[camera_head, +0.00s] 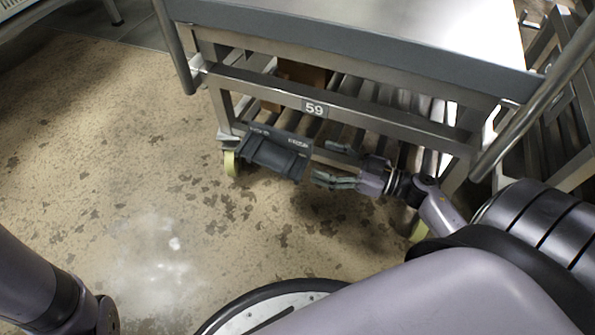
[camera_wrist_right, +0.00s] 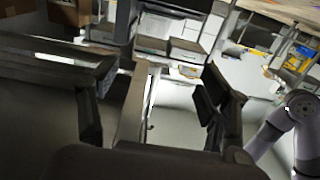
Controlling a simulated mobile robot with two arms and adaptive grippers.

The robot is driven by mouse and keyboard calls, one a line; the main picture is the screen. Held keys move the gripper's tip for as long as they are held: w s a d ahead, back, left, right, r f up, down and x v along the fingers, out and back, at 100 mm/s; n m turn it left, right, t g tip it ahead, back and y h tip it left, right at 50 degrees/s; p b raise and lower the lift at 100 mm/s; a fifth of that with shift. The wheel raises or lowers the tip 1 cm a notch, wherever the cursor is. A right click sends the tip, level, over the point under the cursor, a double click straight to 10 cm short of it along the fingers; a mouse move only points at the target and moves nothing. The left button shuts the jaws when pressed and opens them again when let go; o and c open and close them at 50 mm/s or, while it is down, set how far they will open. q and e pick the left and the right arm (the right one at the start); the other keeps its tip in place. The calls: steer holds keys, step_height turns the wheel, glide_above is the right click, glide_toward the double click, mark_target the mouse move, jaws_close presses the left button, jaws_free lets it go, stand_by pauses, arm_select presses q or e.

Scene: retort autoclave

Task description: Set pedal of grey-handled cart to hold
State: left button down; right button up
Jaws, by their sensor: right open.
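The steel cart (camera_head: 385,123) with the number plate 59 stands at the upper middle of the head view. Its dark grey pedal (camera_head: 275,155) sits low at the near side, above the floor, with small light lettering on its top edge that I cannot read fully. My right gripper (camera_head: 323,163) is open and empty, just right of the pedal, with its fingers pointing left toward it. I cannot tell whether a fingertip touches the pedal. The open fingers (camera_wrist_right: 155,82) also show in the right wrist view, where I cannot make out the pedal. My left gripper is out of view.
A pale yellow caster (camera_head: 230,163) stands under the cart's left corner. A slatted lower shelf (camera_head: 375,98) holds a brown box (camera_head: 303,73) at the back. A metal frame (camera_head: 567,125) stands close on the right. The stained floor (camera_head: 110,130) to the left is clear.

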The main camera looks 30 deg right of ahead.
steer(key=b, duration=0.6)
glide_toward(298, 166)
steer(key=w+a+f, duration=0.1)
steer(key=w+a, duration=0.1)
steer(key=b+x, duration=0.3)
steer(key=x, duration=0.3)
steer(key=shift+w+r, duration=0.1)
steer(key=shift+r, duration=0.05)
steer(key=shift+w+a+r, duration=0.15)
steer(key=shift+w+a, duration=0.1)
steer(key=shift+w, duration=0.2)
steer(key=shift+c, duration=0.5)
